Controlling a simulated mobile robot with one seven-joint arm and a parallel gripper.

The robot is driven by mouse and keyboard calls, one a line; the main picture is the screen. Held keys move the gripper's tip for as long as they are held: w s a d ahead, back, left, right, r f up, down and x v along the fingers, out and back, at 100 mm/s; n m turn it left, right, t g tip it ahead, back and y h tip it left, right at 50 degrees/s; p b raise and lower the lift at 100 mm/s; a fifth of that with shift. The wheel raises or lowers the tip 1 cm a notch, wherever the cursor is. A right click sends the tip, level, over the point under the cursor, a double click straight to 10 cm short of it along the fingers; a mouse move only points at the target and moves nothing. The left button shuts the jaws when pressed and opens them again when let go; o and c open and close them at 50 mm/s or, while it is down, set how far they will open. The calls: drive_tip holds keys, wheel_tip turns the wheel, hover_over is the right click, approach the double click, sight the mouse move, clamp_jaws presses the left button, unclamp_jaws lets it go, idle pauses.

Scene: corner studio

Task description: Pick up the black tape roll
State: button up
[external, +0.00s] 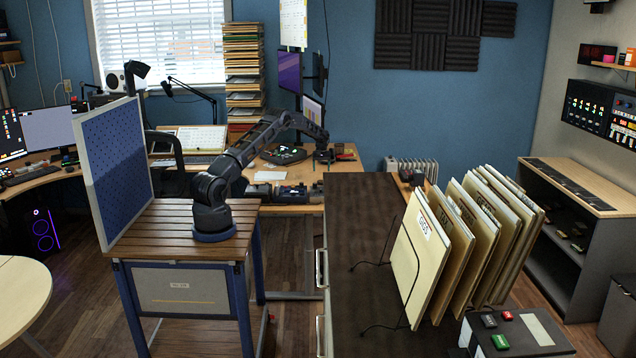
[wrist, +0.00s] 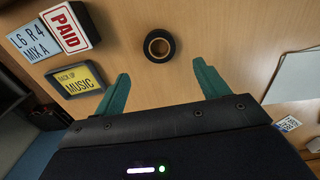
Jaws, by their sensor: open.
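The black tape roll (wrist: 159,46) lies flat on a wooden desk top in the wrist view, with a tan ring around its open centre. My gripper (wrist: 160,84) is open, its two teal fingers spread apart and nothing between them. The roll shows beyond the fingertips, roughly centred between them, and is not touched. In the external view my gripper (external: 323,158) hangs over the desk (external: 345,166) at the far end of my reach. I cannot make out the roll clearly there.
White paper (wrist: 295,76) lies at right. Bare wood surrounds the roll. Externally, a dark counter with upright boards (external: 430,255) stands at right.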

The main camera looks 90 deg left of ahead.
drive_tip(key=f, duration=0.8)
drive_tip(key=shift+d+f, duration=0.1)
drive_tip(key=shift+d, duration=0.15)
drive_tip(key=shift+c, duration=0.4)
drive_tip(key=c, duration=1)
